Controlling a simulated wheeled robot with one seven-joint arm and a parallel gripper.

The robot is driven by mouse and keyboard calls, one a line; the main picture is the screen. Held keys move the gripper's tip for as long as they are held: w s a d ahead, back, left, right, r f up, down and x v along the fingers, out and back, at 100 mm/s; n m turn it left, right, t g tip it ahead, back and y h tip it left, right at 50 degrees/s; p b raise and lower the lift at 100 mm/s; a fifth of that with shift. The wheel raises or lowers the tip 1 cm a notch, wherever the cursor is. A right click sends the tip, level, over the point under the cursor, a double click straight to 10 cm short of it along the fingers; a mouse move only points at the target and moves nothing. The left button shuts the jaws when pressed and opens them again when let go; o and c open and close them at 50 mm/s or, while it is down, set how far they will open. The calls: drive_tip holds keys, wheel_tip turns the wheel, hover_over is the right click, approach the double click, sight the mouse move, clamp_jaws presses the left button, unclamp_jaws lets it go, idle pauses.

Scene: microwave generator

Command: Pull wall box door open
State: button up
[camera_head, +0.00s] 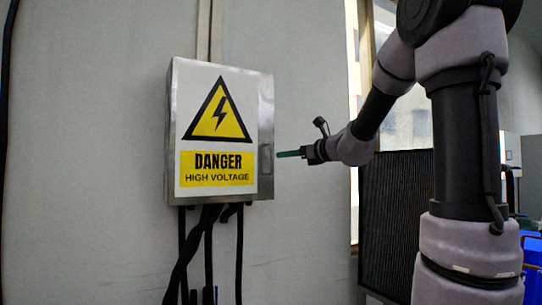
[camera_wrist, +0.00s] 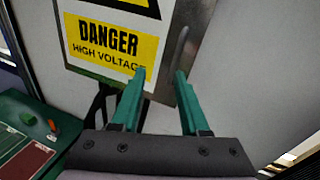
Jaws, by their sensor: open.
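The wall box (camera_head: 222,150) is a metal box on the grey wall, with a white and yellow danger sign on its front door (camera_wrist: 108,38). The door looks shut. A slim grey upright handle (camera_wrist: 180,46) shows near the door's right edge in the wrist view; I cannot make it out in the head view. My gripper (camera_head: 280,154) is just right of the box in the head view, its green fingers pointing left. In the wrist view my gripper (camera_wrist: 161,73) is open and empty, with its fingertips in front of the door's lower right part, below the handle.
Black cables (camera_head: 207,250) hang below the box. A dark ribbed panel (camera_head: 397,220) stands to the right, below a window. In the wrist view a green surface with small coloured parts (camera_wrist: 30,135) lies at lower left. The wall right of the box is bare.

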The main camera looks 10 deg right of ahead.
drive_tip(key=w+d+m+t, duration=0.1)
drive_tip(key=w+d+m, duration=0.1)
hover_over(271, 172)
drive_tip(key=shift+w+d+r+h, duration=0.1)
drive_tip(key=shift+w+r+h, duration=0.15)
drive_tip(key=shift+w+h, duration=0.05)
clamp_jaws()
idle(1.5)
